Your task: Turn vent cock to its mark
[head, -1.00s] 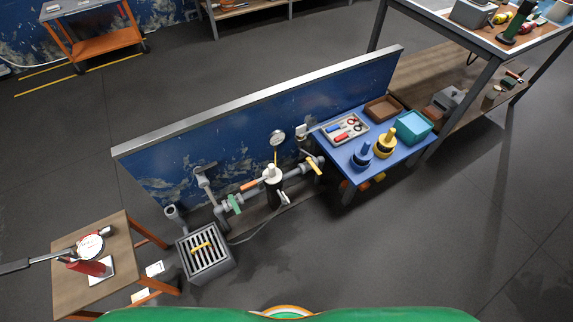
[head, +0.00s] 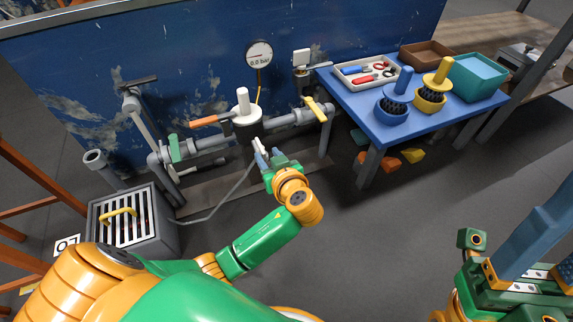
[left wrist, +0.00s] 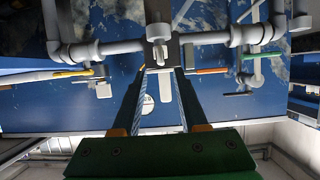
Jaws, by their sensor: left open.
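A pipe run (head: 205,143) crosses in front of the blue panel with several cocks on it. It has an orange lever (head: 210,120), a green lever (head: 174,147), a yellow lever (head: 317,107) and a white upright knob (head: 242,98) on a central fitting. No label shows which one is the vent cock.
A gauge (head: 258,54) stands above the pipe. A slatted grey box (head: 155,225) with a yellow handle stands at left. A blue table (head: 345,98) at right holds a tool tray, brushes and bins.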

